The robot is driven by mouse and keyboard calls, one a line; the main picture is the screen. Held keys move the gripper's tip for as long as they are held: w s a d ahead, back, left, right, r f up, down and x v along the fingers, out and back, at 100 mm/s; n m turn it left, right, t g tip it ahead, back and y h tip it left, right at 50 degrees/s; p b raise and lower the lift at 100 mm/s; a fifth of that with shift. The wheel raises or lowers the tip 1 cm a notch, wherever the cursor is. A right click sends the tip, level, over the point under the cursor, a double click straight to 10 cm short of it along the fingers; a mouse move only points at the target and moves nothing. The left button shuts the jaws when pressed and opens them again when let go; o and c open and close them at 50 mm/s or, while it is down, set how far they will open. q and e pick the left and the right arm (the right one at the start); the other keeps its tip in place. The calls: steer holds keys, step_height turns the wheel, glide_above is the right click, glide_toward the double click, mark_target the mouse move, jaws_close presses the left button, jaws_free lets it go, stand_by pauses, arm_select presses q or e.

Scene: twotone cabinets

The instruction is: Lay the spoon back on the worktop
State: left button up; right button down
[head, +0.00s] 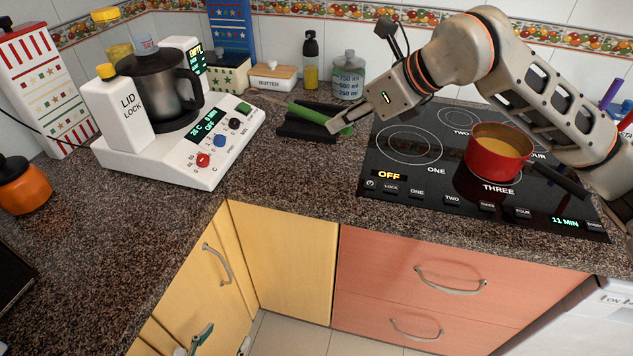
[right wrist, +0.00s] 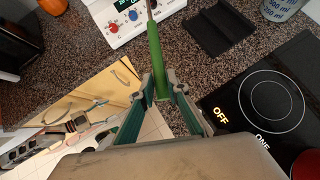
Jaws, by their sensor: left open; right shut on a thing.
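The green-handled spoon (head: 307,113) is in the grip of my right gripper (head: 338,124). My left gripper (head: 222,340) is open, low at the bottom edge before the yellow cupboards, partly cut off.
A white blender appliance (head: 190,150) stands left of the spoon. The black hob (head: 400,170) is on the right, bearing a red saucepan (head: 494,150). A butter dish (head: 272,78), bottle (head: 311,62) and jar (head: 349,75) stand behind. Worktop in front of the rest is clear.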

step_height(320, 180, down, 14)
steer(key=shift+p, duration=0.45)
steer(key=shift+d+f, duration=0.1)
steer(key=shift+f, duration=2)
steer(key=c, duration=2)
jaws_free()
steer(key=shift+o, duration=0.2)
steer(key=shift+d+r, duration=0.15)
steer(key=shift+r, duration=0.15)
steer(key=b+v, duration=0.1)
steer(key=v, duration=1)
steer(key=shift+s, duration=0.25)
steer(key=shift+d+r, duration=0.15)
